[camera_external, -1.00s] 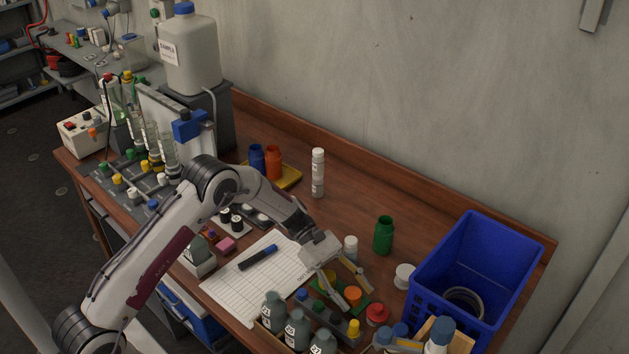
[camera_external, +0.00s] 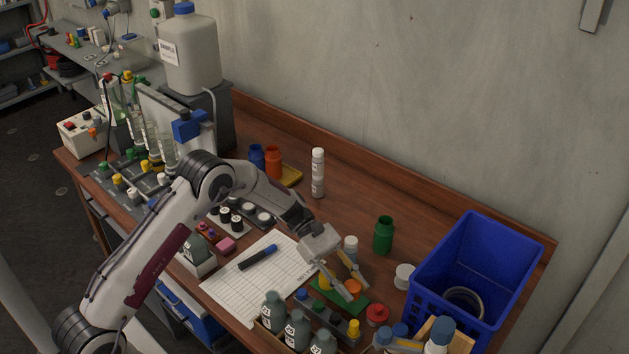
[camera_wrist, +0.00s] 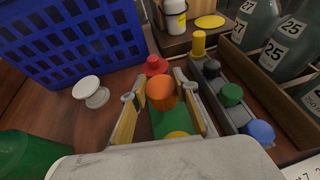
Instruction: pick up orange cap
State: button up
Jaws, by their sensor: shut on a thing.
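The orange cap (camera_external: 354,286) is between the two fingers of my gripper (camera_external: 358,289), near the front of the wooden table. In the wrist view the orange cap (camera_wrist: 161,93) stands between the fingertips, and my gripper (camera_wrist: 163,100) is shut on it. A green tray (camera_external: 325,296) lies below the cap; it also shows in the wrist view (camera_wrist: 172,122). A yellow cap (camera_external: 325,282) is close behind the gripper, over the green tray. Whether the orange cap is clear of the tray is hard to tell.
A red cap (camera_external: 377,314) is just right of the green tray. A blue crate (camera_external: 500,255) stands at the right. Grey labelled bottles (camera_external: 297,330) line the front edge.

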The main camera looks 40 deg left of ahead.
aim_at(352, 286)
notch_tip(352, 286, up, 5)
jog(key=shift+f, duration=0.1)
jog(key=a, duration=1.9)
jog(key=shift+a, duration=0.3)
